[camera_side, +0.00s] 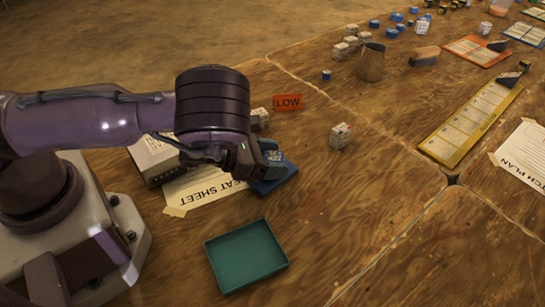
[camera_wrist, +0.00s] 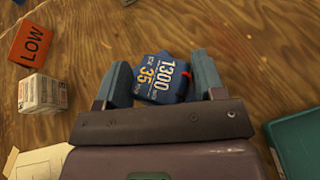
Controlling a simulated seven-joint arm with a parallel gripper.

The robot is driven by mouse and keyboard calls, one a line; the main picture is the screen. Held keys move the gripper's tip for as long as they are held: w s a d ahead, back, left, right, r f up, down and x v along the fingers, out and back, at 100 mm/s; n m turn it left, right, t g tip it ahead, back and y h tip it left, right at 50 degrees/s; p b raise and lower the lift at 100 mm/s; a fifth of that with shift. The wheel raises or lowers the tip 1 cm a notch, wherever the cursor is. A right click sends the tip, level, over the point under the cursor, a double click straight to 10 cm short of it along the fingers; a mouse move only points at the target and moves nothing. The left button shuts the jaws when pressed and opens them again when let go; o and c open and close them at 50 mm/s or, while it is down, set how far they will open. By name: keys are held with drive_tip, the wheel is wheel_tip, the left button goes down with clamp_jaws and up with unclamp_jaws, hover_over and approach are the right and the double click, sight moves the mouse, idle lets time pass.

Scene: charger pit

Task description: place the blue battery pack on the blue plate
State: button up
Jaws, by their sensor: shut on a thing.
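The blue battery pack (camera_wrist: 163,76), printed with 1300 and 35, sits between the two fingers of my gripper (camera_wrist: 163,82) in the wrist view. In the side view my gripper (camera_side: 268,155) is shut on the battery pack (camera_side: 275,159), which is partly hidden by the fingers. A flat blue shape, seemingly the blue plate (camera_side: 276,183), shows just below the pack at the corner of the heat sheet. I cannot tell whether the pack touches it. In the wrist view the plate cannot be told apart from the pack.
A teal tray (camera_side: 246,255) lies in front. A white box (camera_side: 153,160) and the heat sheet paper (camera_side: 200,191) lie under my arm.

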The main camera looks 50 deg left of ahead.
drive_tip(key=o, duration=1.1)
drive_tip(key=shift+f, duration=0.1)
drive_tip(key=shift+s+a+r, duration=0.1)
drive_tip(key=shift+s+r, duration=0.1)
drive_tip(key=shift+r, duration=0.05)
drive_tip(key=v, duration=0.7)
drive_tip(key=w+a+r+n+g+y, duration=0.1)
drive_tip(key=w+r+n+g+y, duration=0.15)
drive_tip(key=r+n, duration=0.65)
drive_tip(key=w+a+r+n+g+y, duration=0.1)
drive_tip(key=r+n+y, duration=0.2)
drive_tip(key=n, duration=1.3)
drive_tip(key=s+r+n+g, duration=0.1)
drive_tip(key=s+r+n, duration=0.4)
drive_tip(key=s+a+r+n+g, duration=0.1)
drive_tip(key=s+r+n, duration=0.4)
drive_tip(key=s+r, duration=0.1)
drive_tip(key=s+a+r+n+g, duration=0.1)
drive_tip(key=s+r+n, duration=0.4)
drive_tip(key=s, duration=0.1)
drive_tip(key=shift+s+a+r+n+g, duration=0.1)
drive_tip(key=shift+s+r+n+g, duration=0.05)
drive_tip(key=shift+r+n+g, duration=0.15)
